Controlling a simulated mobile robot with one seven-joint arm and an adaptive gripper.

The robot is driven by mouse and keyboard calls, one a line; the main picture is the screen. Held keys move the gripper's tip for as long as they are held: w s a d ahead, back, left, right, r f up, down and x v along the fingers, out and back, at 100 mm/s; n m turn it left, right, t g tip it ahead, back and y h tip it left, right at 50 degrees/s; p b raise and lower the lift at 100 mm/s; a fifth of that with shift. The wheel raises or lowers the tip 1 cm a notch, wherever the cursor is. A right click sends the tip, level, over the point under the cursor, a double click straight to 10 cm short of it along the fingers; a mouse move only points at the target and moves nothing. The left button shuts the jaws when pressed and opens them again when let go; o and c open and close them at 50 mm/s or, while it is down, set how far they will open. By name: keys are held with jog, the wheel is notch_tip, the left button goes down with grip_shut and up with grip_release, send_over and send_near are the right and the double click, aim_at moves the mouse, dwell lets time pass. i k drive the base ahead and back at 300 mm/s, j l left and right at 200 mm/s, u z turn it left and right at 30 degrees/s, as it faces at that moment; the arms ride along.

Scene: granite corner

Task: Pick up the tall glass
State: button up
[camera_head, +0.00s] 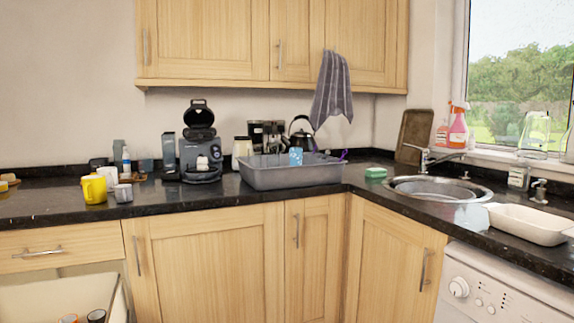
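A tall clear glass vessel (534,131) stands upright at the far right, by the window behind the sink. It is the likeliest tall glass, though its see-through outline is hard to make out. Part of another clear glass-like item (567,148) shows at the right edge, cut off by the frame. My gripper is not in view.
A round sink (478,186) with a tap (425,158) and a white tub (525,224) lie before the window. Spray bottles (457,130) stand left of the glass. A grey basin (290,177), coffee machine (200,150) and yellow mug (94,189) are on the dark counter.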

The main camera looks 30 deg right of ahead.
aim_at(254, 154)
jog(key=z, duration=0.35)
jog(key=i+z, duration=0.45)
jog(key=i+j+z, duration=0.4)
jog(key=i, duration=0.25)
jog(key=i+j, duration=0.3)
jog(key=i, duration=0.2)
jog(key=i+j+z, duration=0.1)
jog(key=i+j, duration=0.2)
jog(key=i, duration=0.2)
